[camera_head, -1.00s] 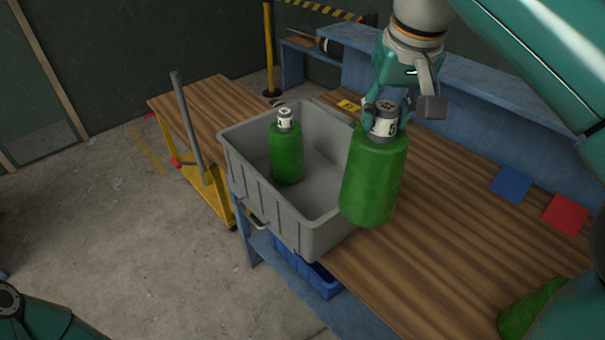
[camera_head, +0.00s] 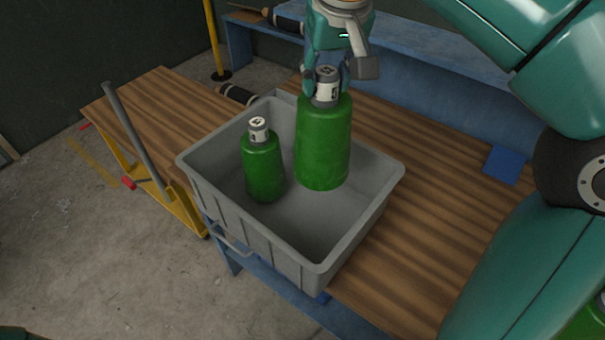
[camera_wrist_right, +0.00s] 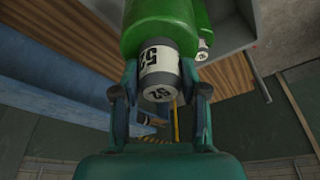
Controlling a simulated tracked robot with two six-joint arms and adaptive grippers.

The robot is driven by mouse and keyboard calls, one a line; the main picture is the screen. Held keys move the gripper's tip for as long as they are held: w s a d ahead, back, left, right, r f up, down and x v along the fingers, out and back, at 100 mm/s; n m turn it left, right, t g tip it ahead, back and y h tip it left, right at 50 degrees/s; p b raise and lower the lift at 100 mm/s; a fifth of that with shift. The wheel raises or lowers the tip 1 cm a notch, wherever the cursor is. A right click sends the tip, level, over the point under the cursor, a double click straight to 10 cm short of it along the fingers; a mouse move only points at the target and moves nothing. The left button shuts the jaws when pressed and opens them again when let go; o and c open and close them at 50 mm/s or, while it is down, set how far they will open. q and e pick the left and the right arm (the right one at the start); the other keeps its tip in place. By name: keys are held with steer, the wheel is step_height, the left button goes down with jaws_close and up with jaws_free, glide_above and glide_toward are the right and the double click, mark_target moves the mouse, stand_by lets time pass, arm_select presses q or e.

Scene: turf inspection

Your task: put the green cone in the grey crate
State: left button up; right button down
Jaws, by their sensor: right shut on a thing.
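The green cone (camera_head: 323,145) looks like a rounded bottle with a white, numbered neck. My right gripper (camera_head: 326,88) is shut on its neck and holds it upright, seen over the inside of the grey crate (camera_head: 255,250); I cannot tell how high its base is. In the right wrist view the gripper's fingers (camera_wrist_right: 160,95) clasp the neck of the cone (camera_wrist_right: 165,25). A second, similar green piece (camera_head: 263,170) stands in the crate, left of the held one. My left gripper is not in view.
The crate stands on a wooden bench top (camera_head: 420,190). A blue square (camera_head: 505,163) lies to the right, beside a blue raised ledge (camera_head: 430,60). Part of another green thing (camera_head: 587,322) shows at lower right. A yellow stand with a grey pole (camera_head: 135,135) is at left.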

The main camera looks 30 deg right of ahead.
mark_target(333, 115)
step_height(333, 115, down, 13)
steer(key=shift+a+f+b, duration=0.1)
steer(key=shift+f+b, duration=0.05)
steer(key=shift+b, duration=1.05)
steer(key=shift+f, duration=2.4)
steer(key=shift+b, duration=0.3)
steer(key=c, duration=0.6)
jaws_free()
steer(key=shift+f, duration=0.1)
steer(key=p+v, duration=0.1)
steer(key=v, duration=1)
steer(key=shift+s+r, duration=0.2)
steer(key=shift+r, duration=0.35)
